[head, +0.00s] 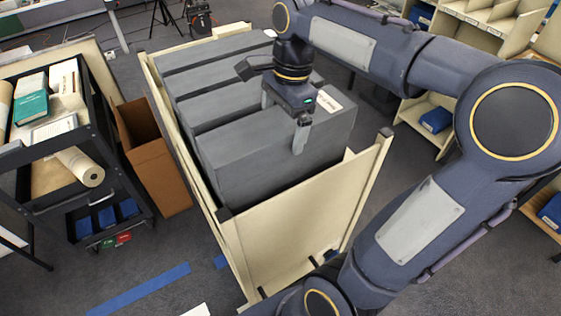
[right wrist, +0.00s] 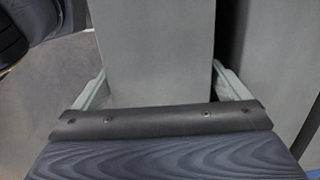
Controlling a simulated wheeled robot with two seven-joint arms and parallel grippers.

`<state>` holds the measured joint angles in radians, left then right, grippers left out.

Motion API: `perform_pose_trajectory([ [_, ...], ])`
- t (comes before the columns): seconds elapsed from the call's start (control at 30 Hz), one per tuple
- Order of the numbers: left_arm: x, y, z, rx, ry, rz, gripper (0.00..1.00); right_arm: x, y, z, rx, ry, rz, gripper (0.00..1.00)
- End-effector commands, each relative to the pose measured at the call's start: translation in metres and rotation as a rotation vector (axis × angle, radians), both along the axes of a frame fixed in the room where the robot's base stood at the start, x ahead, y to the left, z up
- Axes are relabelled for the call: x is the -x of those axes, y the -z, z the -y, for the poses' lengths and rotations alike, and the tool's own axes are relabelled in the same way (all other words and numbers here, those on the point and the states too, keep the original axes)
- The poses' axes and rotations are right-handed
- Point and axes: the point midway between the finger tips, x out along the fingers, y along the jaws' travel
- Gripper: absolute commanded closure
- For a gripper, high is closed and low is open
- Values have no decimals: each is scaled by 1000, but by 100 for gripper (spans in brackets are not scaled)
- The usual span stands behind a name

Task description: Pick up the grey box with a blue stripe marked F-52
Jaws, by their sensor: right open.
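Several dark grey boxes stand in a row in a cream-walled cart. The nearest grey box (head: 240,150) has a white label (head: 328,101) on its top; its print is too small to read, and I see no blue stripe on it. My right gripper (head: 283,128) is over this box, open, with one finger on its far side and one in front of its near face. In the right wrist view, a grey box (right wrist: 155,50) stands between the two fingers; I cannot tell whether they touch it. My left gripper is not in view.
The cart's cream front panel (head: 300,220) rises before the boxes. A brown open carton (head: 158,160) and a black trolley (head: 40,190) with books and rolls stand at left. Shelves (head: 425,115) with blue boxes stand at right. Free room shows between the nearest box and the front panel.

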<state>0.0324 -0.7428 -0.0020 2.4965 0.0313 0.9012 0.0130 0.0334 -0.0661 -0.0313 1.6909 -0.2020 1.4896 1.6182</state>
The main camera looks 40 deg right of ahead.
Motion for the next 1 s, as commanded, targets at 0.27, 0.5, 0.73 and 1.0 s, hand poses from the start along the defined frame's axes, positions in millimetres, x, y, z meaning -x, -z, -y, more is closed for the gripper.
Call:
perform_pose_trajectory([
  [0.27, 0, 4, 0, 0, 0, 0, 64, 0, 36, -5, 0, 0, -2, 5],
  [0.5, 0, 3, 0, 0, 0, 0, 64, 0, 37, -6, 0, 0, 0, 5],
  [0.73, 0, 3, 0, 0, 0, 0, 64, 0, 37, -6, 0, 0, 0, 34],
  [1.0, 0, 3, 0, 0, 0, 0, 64, 0, 37, -6, 0, -1, 0, 70],
])
